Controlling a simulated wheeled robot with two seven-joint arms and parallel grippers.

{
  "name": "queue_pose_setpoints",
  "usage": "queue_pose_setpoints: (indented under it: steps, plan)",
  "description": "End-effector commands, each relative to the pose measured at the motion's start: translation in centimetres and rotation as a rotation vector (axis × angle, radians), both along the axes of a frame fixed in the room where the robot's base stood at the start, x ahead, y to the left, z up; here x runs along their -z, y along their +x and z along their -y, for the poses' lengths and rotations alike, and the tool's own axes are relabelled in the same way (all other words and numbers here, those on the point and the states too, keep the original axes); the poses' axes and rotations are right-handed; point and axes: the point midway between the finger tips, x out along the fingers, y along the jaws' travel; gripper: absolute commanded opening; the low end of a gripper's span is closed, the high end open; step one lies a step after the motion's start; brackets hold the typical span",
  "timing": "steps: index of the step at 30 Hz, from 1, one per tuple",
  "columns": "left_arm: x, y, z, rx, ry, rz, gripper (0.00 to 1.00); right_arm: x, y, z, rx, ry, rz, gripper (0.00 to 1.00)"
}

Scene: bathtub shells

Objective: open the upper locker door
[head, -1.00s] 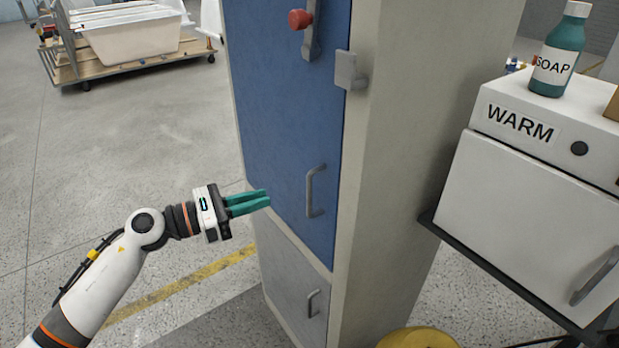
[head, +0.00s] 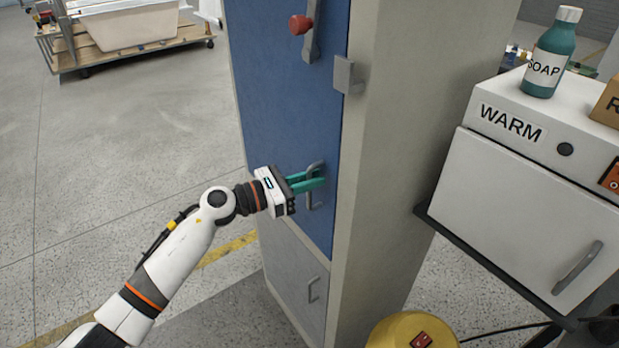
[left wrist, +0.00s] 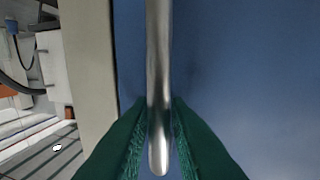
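The tall locker has a blue upper door (head: 285,110), which is closed, with a grey bar handle (head: 318,200) low on its right side. My left gripper (head: 318,178) is at this handle. In the left wrist view, its green fingers (left wrist: 159,125) lie on either side of the metal handle bar (left wrist: 159,60), very close to it. I cannot tell whether they press on it. A grey latch plate (head: 345,75) sits at the door's right edge, and a lever with a red knob (head: 301,24) is higher on the door. My right gripper is not in view.
A grey lower door (head: 292,275) is below. At right stands a white WARM cabinet (head: 530,190) with a soap bottle (head: 550,60) on top. A yellow round object (head: 385,332) is on the floor. Floor left of the locker is open; a tub cart (head: 130,45) stands beyond.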

Motion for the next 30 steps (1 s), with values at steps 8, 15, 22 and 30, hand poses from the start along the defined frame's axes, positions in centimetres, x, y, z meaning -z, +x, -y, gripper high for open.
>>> queue_pose_setpoints:
  steps: [8, 15, 22, 30]
  plan:
    - [0.0, 0.0, 0.0, 0.0, 0.0, -0.001, 0.0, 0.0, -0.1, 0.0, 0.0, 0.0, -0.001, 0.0]
    - [0.1, 0.0, -0.2, 0.002, 0.0, -0.001, 0.0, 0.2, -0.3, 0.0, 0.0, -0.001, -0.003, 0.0]
    - [0.6, -0.7, -1.9, 0.04, -0.002, -0.001, 0.0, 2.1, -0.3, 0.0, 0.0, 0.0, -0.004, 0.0]
    - [1.2, -2.8, -7.1, 0.167, 0.001, 0.001, 0.0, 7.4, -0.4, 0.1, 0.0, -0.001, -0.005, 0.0]
